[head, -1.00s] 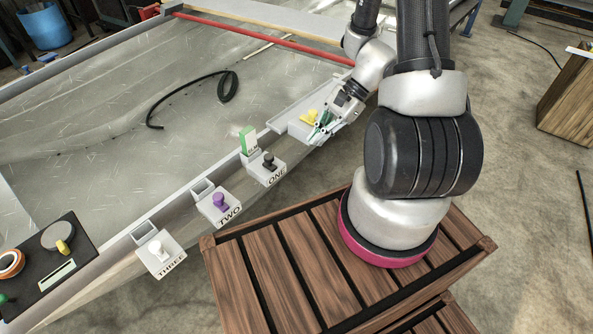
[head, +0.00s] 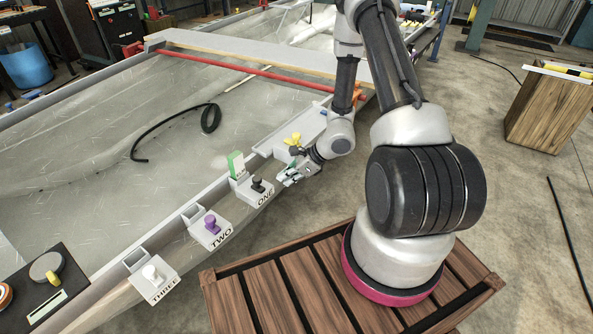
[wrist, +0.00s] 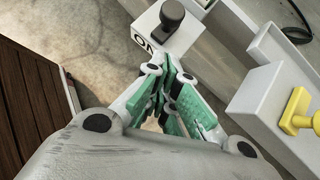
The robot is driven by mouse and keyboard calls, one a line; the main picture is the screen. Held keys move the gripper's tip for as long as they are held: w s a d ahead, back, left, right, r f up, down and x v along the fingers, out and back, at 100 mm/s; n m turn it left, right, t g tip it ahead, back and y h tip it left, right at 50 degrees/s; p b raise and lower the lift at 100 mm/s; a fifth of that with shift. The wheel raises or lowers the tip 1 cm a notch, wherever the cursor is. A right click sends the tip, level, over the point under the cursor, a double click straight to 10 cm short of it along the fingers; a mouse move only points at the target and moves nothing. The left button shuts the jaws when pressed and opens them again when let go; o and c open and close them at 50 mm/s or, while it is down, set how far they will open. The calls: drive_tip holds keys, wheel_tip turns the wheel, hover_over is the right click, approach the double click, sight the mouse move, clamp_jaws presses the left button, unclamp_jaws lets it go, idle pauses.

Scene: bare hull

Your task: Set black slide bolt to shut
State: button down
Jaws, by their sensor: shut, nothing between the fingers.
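The black slide bolt (head: 257,186) is a black knob on a white block labelled ONE, on the hull's near edge. It also shows at the top of the wrist view (wrist: 172,13), beyond my fingertips. My gripper (head: 283,181) is just right of that block in the head view, shut and empty. In the wrist view, the green-padded fingers (wrist: 173,76) are together and point towards the block, apart from the knob. A green piece (head: 236,164) stands upright in the holder behind the block.
A purple knob (head: 212,225) on block TWO and a white knob (head: 151,273) on block THREE stand to the left. A black hose (head: 172,128) lies on the hull.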

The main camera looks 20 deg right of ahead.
sight(264, 185)
drive_tip(key=shift+w+a+f, duration=0.3)
drive_tip(key=shift+w+a, duration=0.15)
drive_tip(key=shift+a, duration=0.25)
drive_tip(key=shift+w+a+f, duration=0.25)
drive_tip(key=shift+w+a, duration=0.25)
drive_tip(key=shift+a, duration=0.25)
drive_tip(key=shift+w+a+f, duration=0.3)
drive_tip(key=shift+w+a, duration=0.15)
drive_tip(key=shift+a, duration=0.25)
drive_tip(key=shift+w+a, duration=0.4)
drive_tip(key=shift+w, duration=0.3)
drive_tip(key=shift+w+a, duration=0.35)
drive_tip(key=shift+w, duration=0.35)
drive_tip(key=shift+w+a, duration=0.4)
drive_tip(key=shift+w, duration=0.3)
drive_tip(key=shift+d, duration=0.15)
drive_tip(key=s+d+f+v, duration=0.1)
drive_tip(key=v, duration=1.2)
drive_tip(key=shift+d+f, duration=0.15)
drive_tip(key=shift+f, duration=0.15)
